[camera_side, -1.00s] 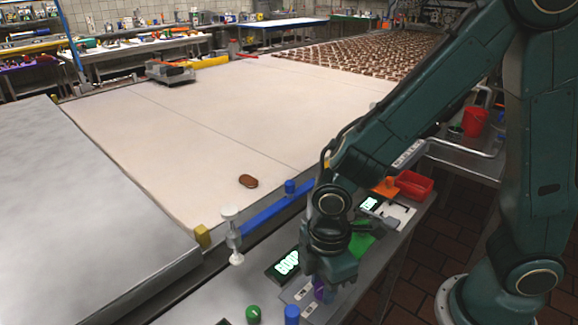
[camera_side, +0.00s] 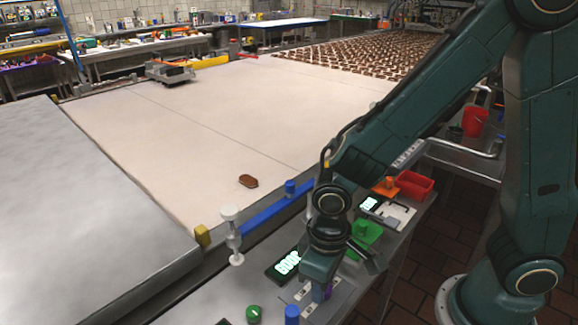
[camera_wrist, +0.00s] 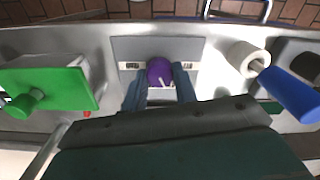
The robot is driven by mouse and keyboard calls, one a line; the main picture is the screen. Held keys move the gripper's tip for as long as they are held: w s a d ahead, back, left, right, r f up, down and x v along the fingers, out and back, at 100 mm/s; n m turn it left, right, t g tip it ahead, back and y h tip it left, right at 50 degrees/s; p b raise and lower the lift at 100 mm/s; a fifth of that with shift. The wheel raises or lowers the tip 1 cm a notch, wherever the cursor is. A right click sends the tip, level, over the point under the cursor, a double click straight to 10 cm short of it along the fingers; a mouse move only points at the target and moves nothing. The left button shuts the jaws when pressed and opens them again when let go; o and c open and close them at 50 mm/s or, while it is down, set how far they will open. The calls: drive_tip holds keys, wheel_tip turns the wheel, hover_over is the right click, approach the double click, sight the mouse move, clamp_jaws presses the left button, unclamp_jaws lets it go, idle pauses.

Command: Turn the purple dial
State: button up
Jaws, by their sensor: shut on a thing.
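The purple dial (camera_wrist: 159,72) sits on a grey plate (camera_wrist: 125,48) between two small labelled strips in the wrist view. My gripper (camera_wrist: 160,85) is shut on the dial, with a blue-grey finger on each side of it. In the side view my gripper (camera_side: 318,290) points down at the plate, and only a sliver of the purple dial (camera_side: 329,290) shows beside the fingers. A white pointer mark shows on the dial in the wrist view.
A lit green display (camera_side: 287,263) lies just left of my gripper. A green knob (camera_side: 253,313) and a blue knob (camera_side: 292,313) stand in front. One brown biscuit (camera_side: 248,181) lies on the pale belt.

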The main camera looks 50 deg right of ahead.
drive_tip(key=m, duration=0.5)
drive_tip(key=shift+m, duration=0.3)
drive_tip(key=m, duration=0.5)
idle(0.4)
drive_tip(key=o, duration=1)
drive_tip(key=shift+c, duration=0.2)
wheel_tip(320, 180, up, 14)
drive_tip(key=shift+d, duration=0.1)
idle(0.3)
